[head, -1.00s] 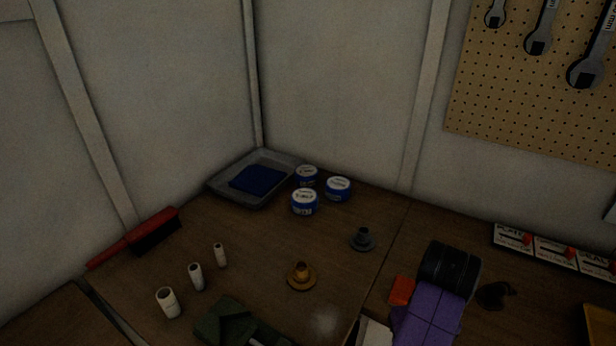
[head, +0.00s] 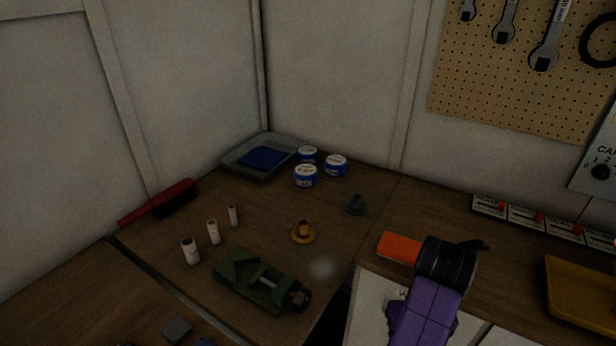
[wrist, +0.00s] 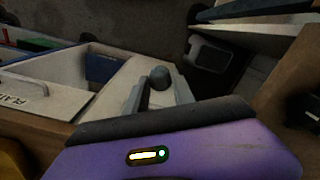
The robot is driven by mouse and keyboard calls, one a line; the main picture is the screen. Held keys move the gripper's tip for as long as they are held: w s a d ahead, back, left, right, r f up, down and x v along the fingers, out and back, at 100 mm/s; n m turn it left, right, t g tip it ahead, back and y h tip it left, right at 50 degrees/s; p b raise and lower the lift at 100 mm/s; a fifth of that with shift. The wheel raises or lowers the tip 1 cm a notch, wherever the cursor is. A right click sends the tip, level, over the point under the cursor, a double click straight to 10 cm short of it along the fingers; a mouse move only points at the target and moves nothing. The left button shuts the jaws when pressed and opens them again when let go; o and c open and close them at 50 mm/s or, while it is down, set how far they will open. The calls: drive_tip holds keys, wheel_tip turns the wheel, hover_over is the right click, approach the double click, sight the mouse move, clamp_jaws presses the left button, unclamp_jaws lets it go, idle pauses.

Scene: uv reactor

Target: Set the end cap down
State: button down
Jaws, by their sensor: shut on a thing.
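In the wrist view my gripper (wrist: 158,92) has its two grey fingers on either side of a small dark grey rounded thing (wrist: 159,76), which looks like the end cap. The fingers are shut on it, and only its rounded top shows. It is held over pale open compartments and does not visibly rest on anything. In the head view my purple wrist (head: 425,312) is at the lower right; the fingers and held piece are not clear there.
An orange block (head: 400,248) lies close to my wrist. A yellow tray (head: 585,290) is at the right. Bench between the yellow piece and vise is clear. In the wrist view a dark container (wrist: 210,52) lies beyond the fingers.

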drive_tip(key=shift+w+a+f, duration=0.3)
drive_tip(key=shift+a+f, duration=0.1)
drive_tip(key=shift+f, duration=0.2)
drive_tip(key=s+d+f, duration=0.1)
drive_tip(key=s+f, duration=0.2)
drive_tip(key=f, duration=0.6)
drive_tip(key=shift+s+d, duration=0.15)
drive_tip(key=shift+s, duration=0.2)
drive_tip(key=shift+r, duration=0.1)
